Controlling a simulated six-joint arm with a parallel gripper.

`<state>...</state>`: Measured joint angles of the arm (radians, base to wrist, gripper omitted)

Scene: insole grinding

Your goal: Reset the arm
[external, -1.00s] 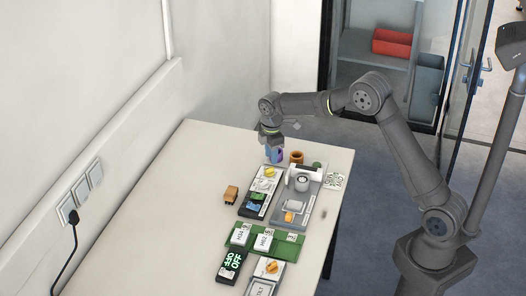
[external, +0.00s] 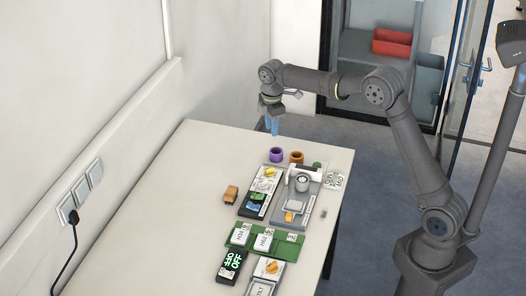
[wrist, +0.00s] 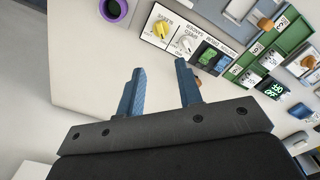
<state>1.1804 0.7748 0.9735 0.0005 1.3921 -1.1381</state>
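My gripper (external: 272,124) is raised above the far end of the white table (external: 180,180). Its two blue fingers are spread apart with nothing between them, as the wrist view also shows (wrist: 160,92). A purple ring-shaped cup (external: 276,155) stands on the table below the gripper, apart from it. The same purple cup shows at the top left of the wrist view (wrist: 114,9).
An orange cup (external: 296,157) stands beside the purple one. Panels with switches (external: 258,198), a grey machine (external: 300,200) and a green tray (external: 236,252) fill the table's right side. An orange-brown block (external: 230,194) lies left of them. The table's left part is clear.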

